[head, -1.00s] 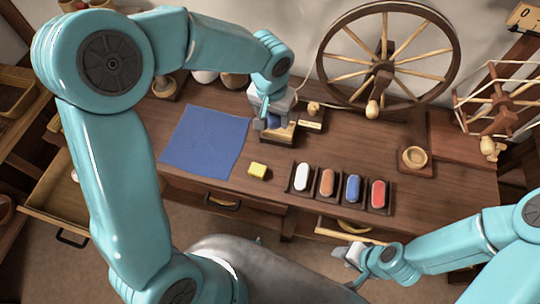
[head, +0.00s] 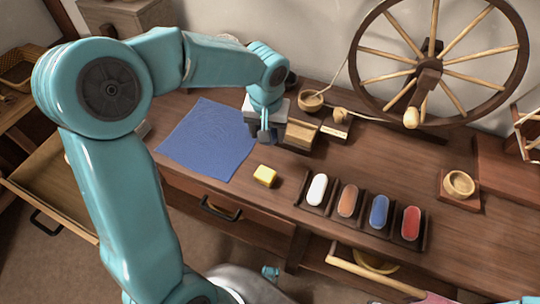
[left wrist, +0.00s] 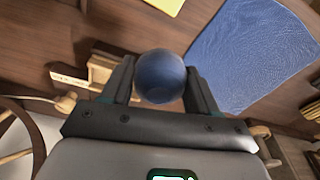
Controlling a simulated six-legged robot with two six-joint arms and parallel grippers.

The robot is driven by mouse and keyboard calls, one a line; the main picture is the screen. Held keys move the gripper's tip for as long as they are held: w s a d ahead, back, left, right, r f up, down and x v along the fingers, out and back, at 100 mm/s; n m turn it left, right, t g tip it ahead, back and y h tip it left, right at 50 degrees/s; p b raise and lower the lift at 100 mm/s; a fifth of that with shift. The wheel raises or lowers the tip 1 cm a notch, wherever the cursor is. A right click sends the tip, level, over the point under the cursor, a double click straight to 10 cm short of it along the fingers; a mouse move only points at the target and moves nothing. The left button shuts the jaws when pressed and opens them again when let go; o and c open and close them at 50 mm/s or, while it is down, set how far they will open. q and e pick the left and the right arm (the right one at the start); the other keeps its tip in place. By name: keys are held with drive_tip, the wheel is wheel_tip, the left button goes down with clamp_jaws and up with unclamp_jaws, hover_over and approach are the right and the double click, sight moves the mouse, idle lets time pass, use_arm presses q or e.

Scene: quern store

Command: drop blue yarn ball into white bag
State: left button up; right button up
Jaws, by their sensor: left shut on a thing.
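The blue yarn ball (left wrist: 160,76) sits between the fingers of my left gripper (left wrist: 158,84) in the left wrist view. The fingers are shut on its two sides. In the head view my left gripper (head: 265,132) is above the bench, just right of the blue cloth and left of a small wooden block; it hides the ball there. I cannot make out the white bag; a pale shape behind my left forearm is mostly hidden.
The blue cloth (head: 208,140) lies flat on the bench (head: 270,210). A yellow block (head: 265,175) lies near the front edge, beside a rack of coloured pieces (head: 362,208). A spinning wheel (head: 440,65) stands at the back right. An open drawer (head: 55,185) juts out left.

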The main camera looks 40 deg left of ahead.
sight(270, 159)
use_arm(q)
wheel_tip(270, 159, down, 8)
drive_tip(key=shift+w+d+f+b, duration=0.1)
drive_tip(key=shift+f+b, duration=0.05)
drive_tip(key=shift+b, duration=0.75)
drive_tip(key=shift+f, duration=0.15)
drive_tip(key=o, duration=1)
drive_tip(key=shift+o, duration=0.2)
